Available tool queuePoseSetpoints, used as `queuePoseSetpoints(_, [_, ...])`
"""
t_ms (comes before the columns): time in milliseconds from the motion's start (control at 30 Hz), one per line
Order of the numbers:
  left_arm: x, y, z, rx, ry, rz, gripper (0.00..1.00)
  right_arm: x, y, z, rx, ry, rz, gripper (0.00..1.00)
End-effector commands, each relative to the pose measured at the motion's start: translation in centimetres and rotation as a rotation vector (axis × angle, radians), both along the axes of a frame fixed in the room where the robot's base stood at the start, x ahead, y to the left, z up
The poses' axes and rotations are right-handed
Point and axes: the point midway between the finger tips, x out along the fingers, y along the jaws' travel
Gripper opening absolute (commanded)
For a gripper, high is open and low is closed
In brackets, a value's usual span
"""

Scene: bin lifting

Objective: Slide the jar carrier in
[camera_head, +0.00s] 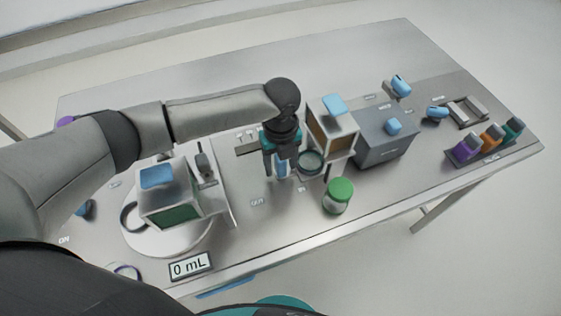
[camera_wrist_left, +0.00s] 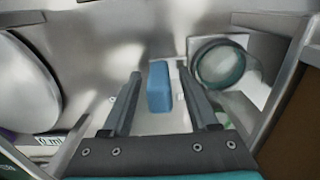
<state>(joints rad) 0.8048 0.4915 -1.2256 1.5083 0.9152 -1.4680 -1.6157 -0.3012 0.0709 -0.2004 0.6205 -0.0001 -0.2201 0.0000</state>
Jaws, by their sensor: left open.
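The jar carrier has a dark round ring (camera_head: 311,161) in front of a box with a brown opening; the ring also shows at upper right in the left wrist view (camera_wrist_left: 220,65). A blue upright handle (camera_wrist_left: 159,87), apparently the carrier's, stands left of the ring. My left gripper (camera_head: 281,175) points down with its fingers open on either side of the handle. In the left wrist view a gap shows between the handle and each finger. A jar with a green lid (camera_head: 338,190) stands upright on the table, in front of the ring and apart from it. My right gripper is not in view.
The box (camera_head: 345,139) with a blue top handle stands right of the gripper, beside a grey box (camera_head: 383,150). Purple, orange and teal vials stand in a rack (camera_head: 488,151) at far right. A "0 mL" display (camera_head: 190,266) lies at front left. The back of the table is clear.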

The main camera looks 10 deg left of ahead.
Motion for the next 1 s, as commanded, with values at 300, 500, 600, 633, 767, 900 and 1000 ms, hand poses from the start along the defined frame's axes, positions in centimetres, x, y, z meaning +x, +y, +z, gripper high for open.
queuePoseSetpoints(300, [0.1, 0.0, 1.9, -0.001, -0.002, 0.0, 0.6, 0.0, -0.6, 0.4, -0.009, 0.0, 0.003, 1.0])
queuePoseSetpoints(500, [0.1, 0.0, 6.6, -0.001, -0.006, -0.001, 0.6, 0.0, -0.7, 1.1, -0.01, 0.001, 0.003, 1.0])
queuePoseSetpoints(600, [0.1, 0.0, 9.0, -0.001, -0.006, -0.001, 0.6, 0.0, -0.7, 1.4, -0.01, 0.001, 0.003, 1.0])
queuePoseSetpoints(633, [0.1, 0.0, 9.7, -0.001, -0.006, -0.002, 0.6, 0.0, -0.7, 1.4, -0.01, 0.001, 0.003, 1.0])
queuePoseSetpoints(767, [0.1, 0.0, 12.3, -0.001, -0.003, -0.001, 0.6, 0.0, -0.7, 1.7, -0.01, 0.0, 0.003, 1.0])
queuePoseSetpoints(900, [0.0, 0.0, 14.2, 0.0, -0.001, 0.0, 0.6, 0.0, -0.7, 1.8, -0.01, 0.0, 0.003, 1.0])
queuePoseSetpoints(1000, [0.0, 0.0, 15.0, 0.0, -0.001, 0.001, 0.6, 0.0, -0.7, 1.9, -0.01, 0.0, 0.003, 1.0])
